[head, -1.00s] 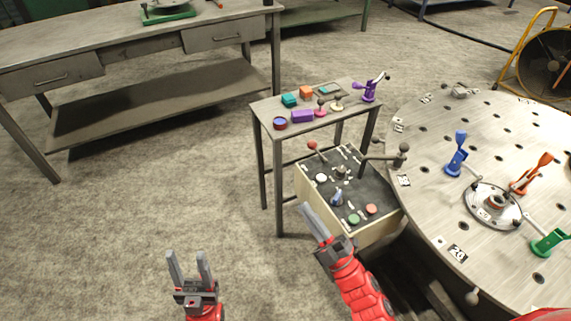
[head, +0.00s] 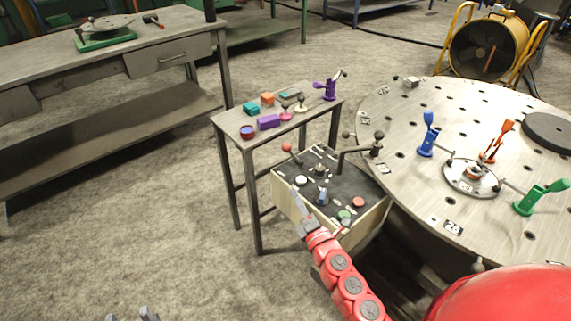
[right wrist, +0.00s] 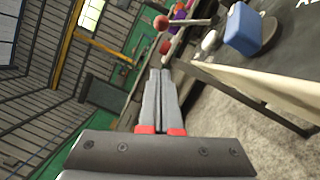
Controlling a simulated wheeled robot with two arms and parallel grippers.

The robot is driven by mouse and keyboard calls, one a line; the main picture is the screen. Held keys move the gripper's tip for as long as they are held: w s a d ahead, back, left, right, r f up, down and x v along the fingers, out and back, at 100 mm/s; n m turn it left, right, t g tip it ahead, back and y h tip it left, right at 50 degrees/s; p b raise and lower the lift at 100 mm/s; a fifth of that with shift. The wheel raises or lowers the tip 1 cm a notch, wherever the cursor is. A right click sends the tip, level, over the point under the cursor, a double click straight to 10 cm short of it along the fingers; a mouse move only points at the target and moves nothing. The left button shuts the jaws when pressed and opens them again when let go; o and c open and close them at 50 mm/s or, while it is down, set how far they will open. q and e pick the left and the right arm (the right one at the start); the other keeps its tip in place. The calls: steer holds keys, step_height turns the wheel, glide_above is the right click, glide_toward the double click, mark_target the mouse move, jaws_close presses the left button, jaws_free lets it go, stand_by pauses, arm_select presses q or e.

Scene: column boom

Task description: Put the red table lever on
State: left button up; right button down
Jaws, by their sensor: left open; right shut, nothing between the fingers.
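The red-knobbed lever (head: 287,148) stands at the far left corner of the dark-topped control box (head: 337,213), beside the round table (head: 400,170). Its knob also shows in the right wrist view (right wrist: 161,22), with its rod running right, beyond my fingertips. My right gripper (head: 297,203) is shut and empty at the box's near left edge, apart from the lever. It also shows in the right wrist view (right wrist: 159,75). My left gripper (head: 146,314) is open, low at the bottom edge of the head view, with only its fingertips showing.
The box also carries a blue switch (head: 322,197), a red button (head: 358,202), a green button (head: 344,215) and a black-knobbed lever (head: 378,135). A small side table (head: 225,121) with coloured parts stands behind. Clamps stand on the round table. Floor at left is clear.

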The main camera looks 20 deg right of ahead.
glide_toward(285, 150)
steer(key=w+a+f, duration=0.2)
steer(key=w+a, duration=0.2)
steer(key=shift+w+d+r+p, duration=0.3)
steer(key=shift+w+d, duration=0.25)
steer(key=shift+w+d+r+p, duration=0.25)
steer(key=shift+w+d+r, duration=0.1)
steer(key=shift+w+d, duration=0.2)
steer(key=shift+w+d+r, duration=0.2)
steer(key=shift+w+d, duration=0.05)
steer(key=shift+w, duration=0.05)
steer(key=shift+w+d+r+m+p, duration=0.1)
steer(key=shift+d+r+m+p, duration=0.4)
steer(key=shift+p, duration=0.75)
steer(key=w+d+r+m+g+p, duration=0.2)
steer(key=w+d+m+g+p, duration=0.1)
steer(key=d+m+p, duration=0.6)
steer(key=shift+w+d+p, duration=0.4)
steer(key=shift+d+p, duration=0.25)
steer(key=shift+p, duration=1.75)
